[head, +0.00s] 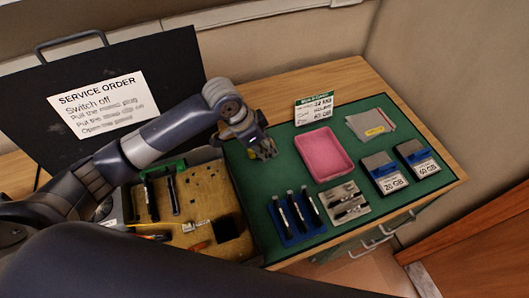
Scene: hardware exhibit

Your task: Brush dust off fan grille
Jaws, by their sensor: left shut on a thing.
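My left gripper (265,152) is over the back left part of the green mat (268,178). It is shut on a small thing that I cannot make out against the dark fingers. To its left is an open case with a yellowish-brown floor (207,203), holding black bars and a dark square part (228,228). I cannot tell which part is the fan grille, and no dust can be made out. Several slim black-and-white tools stand in a blue holder (289,237) on the mat; I cannot tell whether one is a brush. My right gripper is out of view.
The mat also holds a pink tray (323,154), a grey tool rest (343,202), a grey flat packet (370,124) and two labelled boxes (384,172) (417,158). A small sign (314,109) stands behind. A black panel with a service order (102,104) rises at the back left.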

